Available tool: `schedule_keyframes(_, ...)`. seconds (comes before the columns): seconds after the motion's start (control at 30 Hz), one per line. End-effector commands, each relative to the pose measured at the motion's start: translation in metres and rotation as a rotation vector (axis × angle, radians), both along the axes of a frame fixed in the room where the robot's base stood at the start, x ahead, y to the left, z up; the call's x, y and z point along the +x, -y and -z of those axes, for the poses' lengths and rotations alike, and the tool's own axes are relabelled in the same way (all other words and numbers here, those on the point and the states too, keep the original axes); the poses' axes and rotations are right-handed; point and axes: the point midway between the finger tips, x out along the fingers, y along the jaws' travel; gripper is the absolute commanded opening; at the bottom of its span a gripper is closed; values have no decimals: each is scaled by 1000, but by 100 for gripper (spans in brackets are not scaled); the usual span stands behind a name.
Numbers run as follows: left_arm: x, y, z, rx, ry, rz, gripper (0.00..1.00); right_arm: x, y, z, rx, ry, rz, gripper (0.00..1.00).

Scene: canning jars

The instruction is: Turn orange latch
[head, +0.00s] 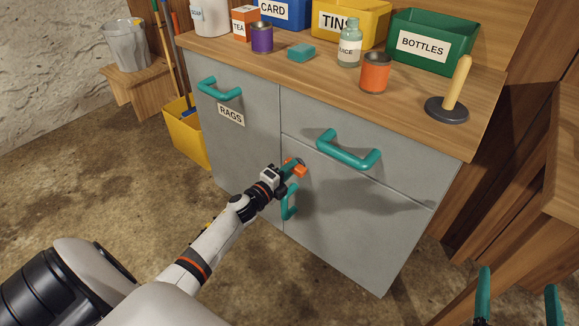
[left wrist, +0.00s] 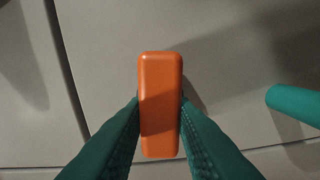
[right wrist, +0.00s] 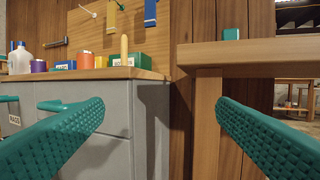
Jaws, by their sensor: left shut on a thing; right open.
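The orange latch (head: 296,167) sits on the grey cabinet's front, near the seam between the rags door and the right-hand fronts. In the left wrist view the latch (left wrist: 160,105) stands upright in the picture, between the green fingers of my left gripper (left wrist: 160,130). My left gripper (head: 293,170) is shut on it; the arm partly hides the latch in the head view. My right gripper (head: 519,295) is open and empty at the lower right, away from the cabinet. Its spread fingers also show in the right wrist view (right wrist: 160,125).
The grey cabinet (head: 410,235) has teal handles: one on the rags door (head: 220,90), one on the drawer (head: 348,150), and one (head: 289,202) just below my left gripper. Bins, tins and a plunger (head: 450,100) stand on the countertop. A wooden bench (head: 530,220) is at right.

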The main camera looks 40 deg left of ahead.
Motion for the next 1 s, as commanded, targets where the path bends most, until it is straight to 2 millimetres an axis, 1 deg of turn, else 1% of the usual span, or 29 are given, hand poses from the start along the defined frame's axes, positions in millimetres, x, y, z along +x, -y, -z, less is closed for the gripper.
schedule_keyframes(0.13,0,-1,0,-69,-6,-1,1,1,2,12,-23,-86,5,80)
schedule_keyframes(0.3,0,-1,0,-118,-10,-1,1,1,3,22,-39,-145,9,80)
schedule_keyframes(0.5,0,-1,1,-139,-12,-1,1,1,4,27,-45,-171,11,80)
schedule_keyframes(0.83,0,-1,1,-142,-12,-2,1,1,4,27,-45,-172,11,80)
schedule_keyframes(0.87,0,-1,2,-142,-12,-2,25,1,4,27,-45,-172,11,80)
schedule_keyframes(0.9,0,-1,1,-142,-12,-2,32,1,4,27,-45,-172,11,80)
schedule_keyframes(1.0,0,-1,1,-140,-12,-1,45,1,4,27,-45,-171,11,80)
